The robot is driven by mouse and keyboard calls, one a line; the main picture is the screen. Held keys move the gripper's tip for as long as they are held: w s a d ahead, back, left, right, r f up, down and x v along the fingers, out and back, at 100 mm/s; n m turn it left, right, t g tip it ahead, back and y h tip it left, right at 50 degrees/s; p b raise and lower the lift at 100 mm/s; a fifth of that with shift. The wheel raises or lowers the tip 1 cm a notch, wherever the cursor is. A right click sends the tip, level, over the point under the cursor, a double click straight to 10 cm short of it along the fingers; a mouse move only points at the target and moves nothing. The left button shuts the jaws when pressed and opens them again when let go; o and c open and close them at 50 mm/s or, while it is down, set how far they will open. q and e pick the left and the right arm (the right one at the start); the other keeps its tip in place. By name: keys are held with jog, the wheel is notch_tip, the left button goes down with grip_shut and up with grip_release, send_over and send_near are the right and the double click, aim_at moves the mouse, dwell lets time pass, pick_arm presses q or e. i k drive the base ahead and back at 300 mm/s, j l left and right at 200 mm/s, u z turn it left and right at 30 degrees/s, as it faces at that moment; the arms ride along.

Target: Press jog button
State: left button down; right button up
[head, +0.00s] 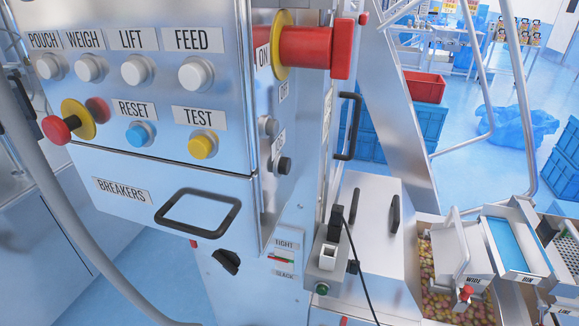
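No button label that I can read says JOG. The front panel (175,105) carries white buttons marked POUCH (48,67), WEIGH (90,68), LIFT (136,70) and FEED (195,74). Below them are a blue RESET button (140,133) and a yellow TEST button (203,145). The panel's side face has a grey knob (268,127) and a dark knob (283,165); the small label between them is too steeply angled to read. A green button (321,289) is on a small metal box lower down. Neither gripper is in view.
A red emergency button (58,128) sticks out at left, and a large red switch (305,47) by ON at the side. A BREAKERS drawer handle (198,212) protrudes below. A black cable (355,262) hangs near the metal box. A candy bin (440,303) stands at lower right.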

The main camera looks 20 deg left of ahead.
aim_at(284, 168)
jog(key=i+l+u, duration=0.1)
jog(key=l+u, duration=0.25)
jog(key=l, duration=0.75)
jog(key=l+u, duration=0.4)
jog(key=l, duration=0.65)
jog(key=k, duration=0.05)
